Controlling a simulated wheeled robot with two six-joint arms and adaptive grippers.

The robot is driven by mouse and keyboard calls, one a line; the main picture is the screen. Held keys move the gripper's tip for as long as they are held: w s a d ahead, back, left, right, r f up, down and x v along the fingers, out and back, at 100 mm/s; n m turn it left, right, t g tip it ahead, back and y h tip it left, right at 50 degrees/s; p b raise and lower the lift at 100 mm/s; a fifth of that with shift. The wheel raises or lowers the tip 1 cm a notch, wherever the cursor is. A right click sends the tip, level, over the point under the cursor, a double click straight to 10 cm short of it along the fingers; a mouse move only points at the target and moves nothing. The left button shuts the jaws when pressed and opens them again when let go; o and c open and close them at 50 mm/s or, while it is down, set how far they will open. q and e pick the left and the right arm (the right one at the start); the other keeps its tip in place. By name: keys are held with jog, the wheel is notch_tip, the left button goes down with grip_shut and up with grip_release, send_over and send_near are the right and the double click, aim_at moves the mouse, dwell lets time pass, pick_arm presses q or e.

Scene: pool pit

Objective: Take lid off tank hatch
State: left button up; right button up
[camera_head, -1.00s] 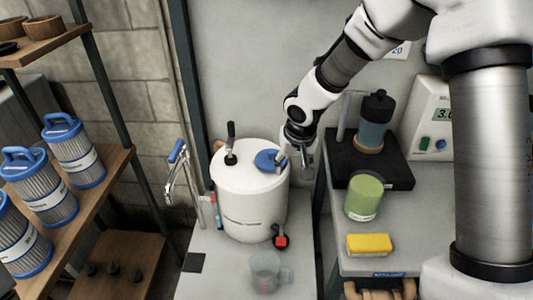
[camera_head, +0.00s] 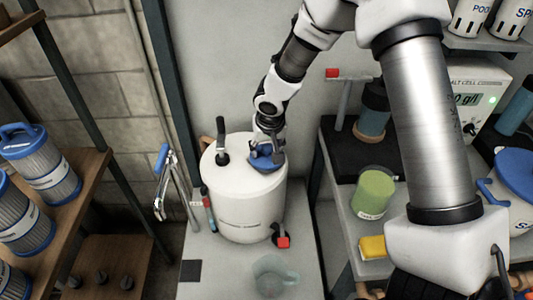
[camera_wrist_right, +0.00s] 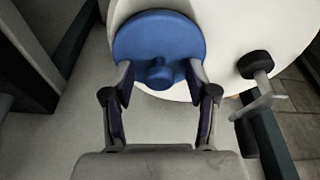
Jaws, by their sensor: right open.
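The white tank (camera_head: 247,205) stands on the grey bench, with a round blue lid (camera_head: 266,158) on its top. In the right wrist view the lid (camera_wrist_right: 158,32) has a blue knob (camera_wrist_right: 159,74) at its middle. My right gripper (camera_head: 264,148) is over the lid from above. In the wrist view the fingers of this gripper (camera_wrist_right: 160,72) are open, one on each side of the knob, with gaps between them and it. The lid lies flat on the tank's top. My left gripper is not in view.
A black lever handle (camera_head: 222,140) stands up on the tank top beside the lid. A red-handled valve (camera_head: 282,241) is low on the tank's right. A clear jug (camera_head: 274,276) stands in front. A green jar (camera_head: 373,194) and yellow sponge (camera_head: 373,247) are to the right.

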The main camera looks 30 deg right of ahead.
jog(key=shift+s+r, duration=0.1)
jog(key=shift+s, duration=0.05)
jog(key=shift+c, duration=1.4)
grip_shut()
jog(key=shift+r, duration=0.15)
